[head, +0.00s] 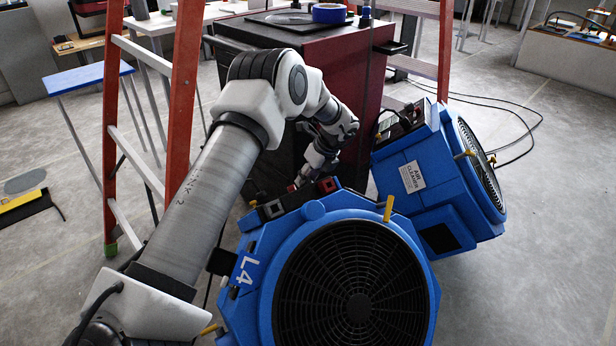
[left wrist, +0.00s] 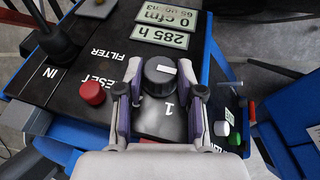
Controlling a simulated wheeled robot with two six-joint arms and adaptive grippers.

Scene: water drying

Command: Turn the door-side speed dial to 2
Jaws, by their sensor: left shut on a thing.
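The speed dial (left wrist: 159,72) is a round black knob with a white mark, on a dark panel (left wrist: 118,50) in the left wrist view. A white "1" is printed just below it. My left gripper (left wrist: 160,84) is shut on the dial, one finger on each side. In the head view my left gripper (head: 302,182) reaches down to the rear top of the blue air machine marked L4 (head: 247,270). The dial is too small or hidden to make out there. My right gripper is not in view.
A red button (left wrist: 92,92) sits left of the dial, and two displays (left wrist: 163,28) are above it. A second blue air cleaner (head: 405,150) stands close on the right. An orange ladder (head: 184,90) and a dark red cabinet (head: 340,80) stand behind.

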